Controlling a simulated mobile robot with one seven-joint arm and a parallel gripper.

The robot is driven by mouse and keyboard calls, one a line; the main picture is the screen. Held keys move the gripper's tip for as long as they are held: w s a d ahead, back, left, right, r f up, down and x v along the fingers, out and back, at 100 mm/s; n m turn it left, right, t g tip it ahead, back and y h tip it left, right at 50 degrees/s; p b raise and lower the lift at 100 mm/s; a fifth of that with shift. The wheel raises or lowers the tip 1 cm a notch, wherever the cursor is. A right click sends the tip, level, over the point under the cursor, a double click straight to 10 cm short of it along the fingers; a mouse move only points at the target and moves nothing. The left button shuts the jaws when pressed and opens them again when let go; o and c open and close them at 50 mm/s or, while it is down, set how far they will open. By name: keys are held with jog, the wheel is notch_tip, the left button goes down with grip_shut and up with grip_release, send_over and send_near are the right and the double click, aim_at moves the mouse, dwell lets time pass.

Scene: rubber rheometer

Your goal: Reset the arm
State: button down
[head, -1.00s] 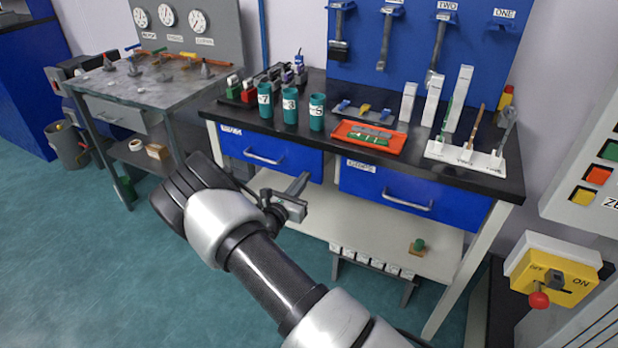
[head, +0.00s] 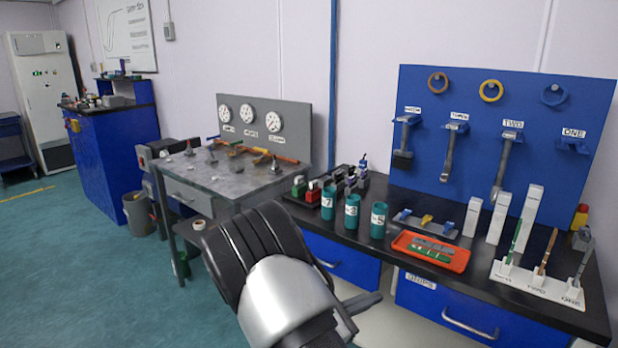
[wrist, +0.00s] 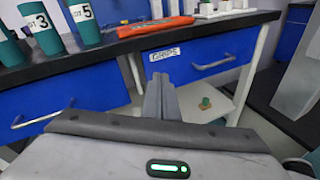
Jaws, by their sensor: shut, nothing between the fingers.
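My gripper (wrist: 162,82) shows in the wrist view with its two fingers together and nothing between them. It points toward the front of the black-topped bench (head: 560,300), level with the blue drawers and apart from them. In the head view my arm is bent in the lower middle. It hides part of the bench front, and only one end of my gripper (head: 362,303) shows past it.
Teal cups (head: 352,212), an orange tray (head: 430,251) and a white tool rack (head: 535,290) stand on the bench. A grey gauge table (head: 225,178) is to the left. Open floor (head: 75,270) lies at the far left.

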jog(key=s+d+r+m+g+y, duration=0.2)
jog(key=s+d+r+m+g, duration=0.1)
jog(key=s+r+m+g, duration=0.25)
jog(key=s+d+r+m+g+y, duration=0.2)
jog(key=s+d+r+m+y, duration=0.25)
jog(key=s, duration=0.45)
jog(key=s+a+r+m+t+y, duration=0.2)
jog(key=s+a+r+m+y, duration=0.25)
jog(key=s+r+m, duration=0.2)
jog(key=s+a+r+m+t+y, duration=0.3)
jog(key=s+a+r+m, duration=0.2)
jog(key=s, duration=0.3)
notch_tip(320, 180, up, 22)
jog(key=p, duration=2.2)
jog(key=shift+d+r, duration=0.15)
jog(key=shift+r, duration=0.05)
jog(key=shift+g, duration=0.25)
